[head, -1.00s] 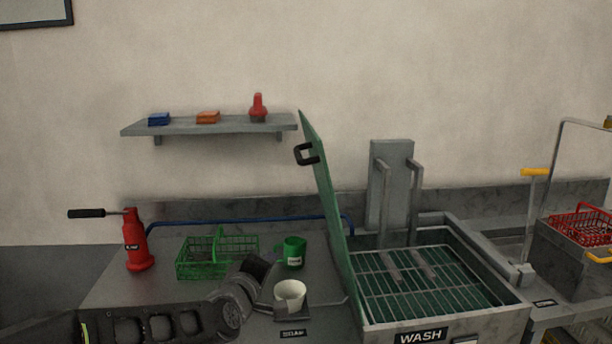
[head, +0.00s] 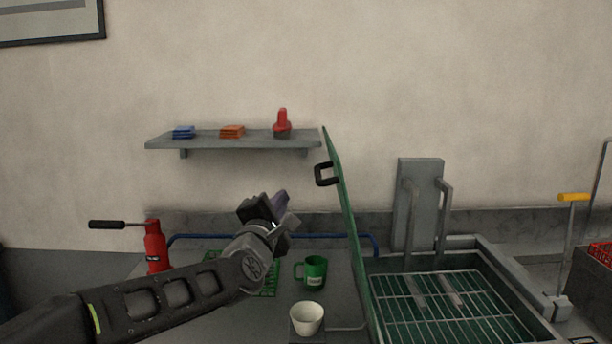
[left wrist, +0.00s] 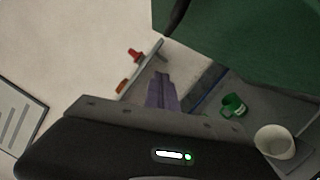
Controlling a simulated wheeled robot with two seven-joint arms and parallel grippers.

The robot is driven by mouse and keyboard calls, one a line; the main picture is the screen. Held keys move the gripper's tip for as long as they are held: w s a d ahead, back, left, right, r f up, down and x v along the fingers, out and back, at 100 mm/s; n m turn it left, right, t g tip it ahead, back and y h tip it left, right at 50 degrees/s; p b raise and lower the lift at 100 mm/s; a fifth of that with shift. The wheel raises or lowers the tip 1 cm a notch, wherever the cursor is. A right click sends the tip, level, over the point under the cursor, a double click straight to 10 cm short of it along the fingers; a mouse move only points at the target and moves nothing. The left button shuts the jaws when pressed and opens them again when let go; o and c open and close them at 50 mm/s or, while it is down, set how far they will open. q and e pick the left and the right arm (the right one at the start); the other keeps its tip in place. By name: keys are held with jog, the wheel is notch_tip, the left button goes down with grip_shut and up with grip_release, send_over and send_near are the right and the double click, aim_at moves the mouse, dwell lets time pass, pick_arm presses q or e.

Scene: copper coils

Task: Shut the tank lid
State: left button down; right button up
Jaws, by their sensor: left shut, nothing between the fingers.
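The green tank lid (head: 346,225) stands open, nearly upright, at the left edge of the wash tank (head: 470,262). Its black handle (head: 326,174) sits on the left face near the top. In the left wrist view the lid (left wrist: 250,45) fills the upper right. The tank is open, with a wire grid (head: 440,305) inside over a green interior. My left gripper (head: 280,203) is shut and empty, left of the lid and a little below the handle, apart from both. Its purple fingers (left wrist: 160,92) show in the left wrist view. My right gripper is not in view.
A green mug (head: 314,272), a white cup (head: 306,318), a green basket (head: 270,278) partly behind my arm and a red bottle jack (head: 155,248) stand on the counter. A wall shelf (head: 235,142) holds small items. A yellow-handled lever (head: 573,197) stands right of the tank.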

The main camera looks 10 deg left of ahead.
pick_arm(q)
jog(key=w+d+r+p, duration=0.2)
jog(key=w+p, duration=0.4)
jog(key=w, duration=0.3)
jog(key=shift+w+d+r, duration=0.2)
jog(key=shift+d+r, duration=0.05)
jog(key=shift+d, duration=0.35)
